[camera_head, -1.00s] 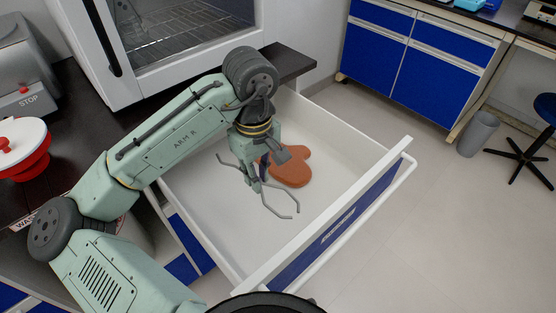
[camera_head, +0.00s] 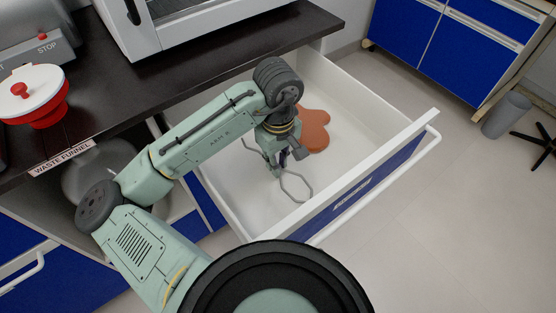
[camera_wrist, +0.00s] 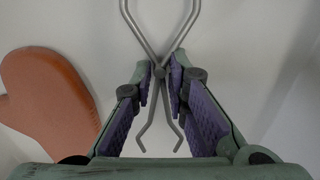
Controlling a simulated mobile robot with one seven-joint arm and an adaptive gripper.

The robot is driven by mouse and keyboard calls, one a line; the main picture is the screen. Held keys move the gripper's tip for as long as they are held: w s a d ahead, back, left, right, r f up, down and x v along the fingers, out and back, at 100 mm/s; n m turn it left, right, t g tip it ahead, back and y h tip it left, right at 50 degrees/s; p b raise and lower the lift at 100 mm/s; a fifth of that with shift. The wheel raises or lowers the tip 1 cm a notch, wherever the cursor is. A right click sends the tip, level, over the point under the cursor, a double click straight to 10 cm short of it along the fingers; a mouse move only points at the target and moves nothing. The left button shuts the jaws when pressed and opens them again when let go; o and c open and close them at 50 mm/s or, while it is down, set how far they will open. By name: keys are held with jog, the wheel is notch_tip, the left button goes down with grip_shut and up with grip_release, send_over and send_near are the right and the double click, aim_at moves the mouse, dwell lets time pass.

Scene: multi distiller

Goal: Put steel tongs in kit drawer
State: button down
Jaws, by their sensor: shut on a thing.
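The steel tongs (camera_wrist: 159,70) are grey crossed metal rods, held near their pivot between the purple pads of my gripper (camera_wrist: 161,85). In the head view the tongs (camera_head: 305,188) show below my gripper (camera_head: 274,163), inside the open kit drawer (camera_head: 240,208). The drawer is white inside with a blue front. The tongs look low over its floor; I cannot tell whether they touch it. My arm hides part of the tongs and of the drawer.
An orange-brown mitt (camera_head: 313,131) lies in the drawer beside my gripper, also seen in the wrist view (camera_wrist: 48,95). The black worktop (camera_head: 150,90) is left of the drawer, with a red and white waste funnel (camera_head: 35,95). The drawer's front right floor is clear.

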jog(key=c, duration=2)
grip_release()
jog(key=shift+f, duration=0.15)
jog(key=shift+c, duration=0.2)
jog(key=o, duration=0.5)
notch_tip(320, 180, up, 12)
jog(key=shift+r+p, duration=0.2)
jog(key=shift+p, duration=0.3)
